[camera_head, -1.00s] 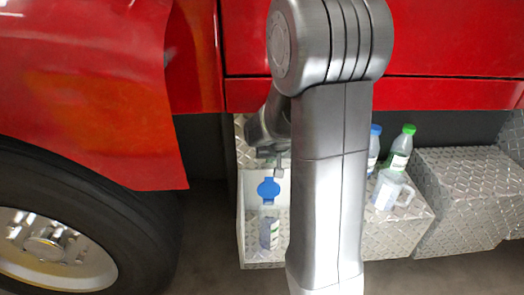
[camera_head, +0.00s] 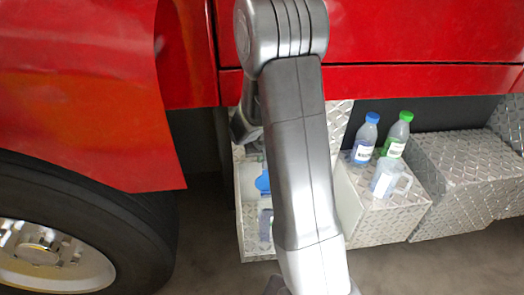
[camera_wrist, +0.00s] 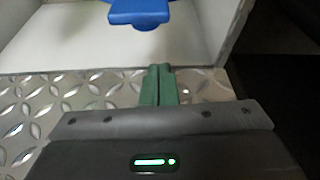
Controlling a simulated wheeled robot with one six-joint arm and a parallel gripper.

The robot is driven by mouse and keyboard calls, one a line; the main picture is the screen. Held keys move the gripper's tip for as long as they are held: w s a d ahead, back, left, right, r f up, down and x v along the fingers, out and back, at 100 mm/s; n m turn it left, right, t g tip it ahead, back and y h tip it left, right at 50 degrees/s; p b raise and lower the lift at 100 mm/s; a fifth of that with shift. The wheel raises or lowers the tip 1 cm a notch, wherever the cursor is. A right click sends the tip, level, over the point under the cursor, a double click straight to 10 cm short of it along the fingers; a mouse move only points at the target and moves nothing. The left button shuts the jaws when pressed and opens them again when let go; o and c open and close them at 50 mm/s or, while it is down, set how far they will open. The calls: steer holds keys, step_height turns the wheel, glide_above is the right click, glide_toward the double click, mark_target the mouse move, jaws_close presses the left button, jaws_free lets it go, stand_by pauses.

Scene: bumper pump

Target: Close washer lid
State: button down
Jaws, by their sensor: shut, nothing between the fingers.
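The blue washer lid (camera_head: 263,182) is partly hidden behind my arm in the head view. It sits at the white washer tank (camera_head: 247,183), inside the metal box left of my arm. In the wrist view, the blue lid (camera_wrist: 138,12) shows at the top edge with a tab towards my gripper; its upper part is cut off. I cannot tell how far it stands open. My gripper (camera_wrist: 159,72) is shut and empty, with green fingertips together. The fingertips appear just below the lid in the wrist view, with a gap in the picture. In the head view my arm hides the fingertips.
A blue-capped bottle (camera_head: 364,141), a green-capped bottle (camera_head: 397,137) and a clear jug (camera_head: 387,181) stand on the diamond-plate step (camera_head: 370,222) to the right. The red truck body (camera_head: 420,45) overhangs above. A large tire (camera_head: 110,215) is at left.

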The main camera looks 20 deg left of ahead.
steer(key=shift+s+d, duration=0.6)
steer(key=shift+s, duration=0.25)
steer(key=shift+s+d, duration=0.55)
steer(key=shift+s, duration=0.25)
steer(key=shift+f+b, duration=0.15)
steer(key=shift+b, duration=0.55)
steer(key=shift+t+b, duration=0.3)
steer(key=shift+b, duration=0.1)
steer(key=shift+s+d+y+b, duration=0.1)
steer(key=shift+s+y+b, duration=0.05)
steer(key=shift+y+b, duration=0.2)
